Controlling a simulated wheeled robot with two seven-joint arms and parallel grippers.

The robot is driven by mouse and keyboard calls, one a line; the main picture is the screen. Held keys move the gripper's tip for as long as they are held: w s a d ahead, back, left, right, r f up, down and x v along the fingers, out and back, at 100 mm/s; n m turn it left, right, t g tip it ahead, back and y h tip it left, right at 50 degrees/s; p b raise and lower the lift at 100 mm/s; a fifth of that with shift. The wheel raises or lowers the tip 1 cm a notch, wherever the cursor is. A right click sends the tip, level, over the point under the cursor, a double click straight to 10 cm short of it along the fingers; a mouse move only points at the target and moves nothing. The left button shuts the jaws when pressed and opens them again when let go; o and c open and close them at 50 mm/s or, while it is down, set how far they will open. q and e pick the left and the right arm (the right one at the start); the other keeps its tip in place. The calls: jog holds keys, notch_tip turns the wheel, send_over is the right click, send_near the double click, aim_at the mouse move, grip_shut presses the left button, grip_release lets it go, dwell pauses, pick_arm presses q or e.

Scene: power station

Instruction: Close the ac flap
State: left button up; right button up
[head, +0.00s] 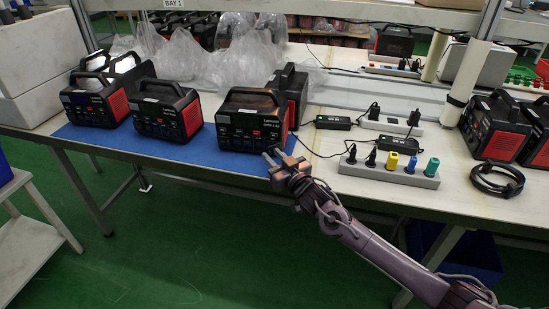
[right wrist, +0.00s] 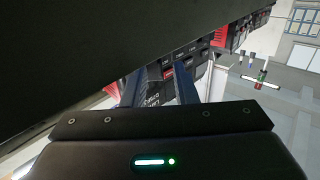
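A black and red power station (head: 252,120) stands on the blue mat (head: 130,141) near the table's front edge, with its dark front panel facing me. My right gripper (head: 273,157) is just in front of the lower right part of this panel. In the right wrist view, the two fingers of my right gripper (right wrist: 160,88) are apart with nothing held between them. The panel of the power station (right wrist: 170,72) shows beyond them. The ac flap is too small and partly covered to make out, and contact cannot be told. My left gripper is not in view.
Two more power stations stand to the left, the nearer one (head: 165,110) on the same mat. Another power station (head: 291,92) stands close behind. A grey power strip (head: 388,170) with coloured plugs and a coiled black cable (head: 497,180) lie to the right. Plastic bags (head: 235,62) lie behind.

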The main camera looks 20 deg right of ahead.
grip_shut()
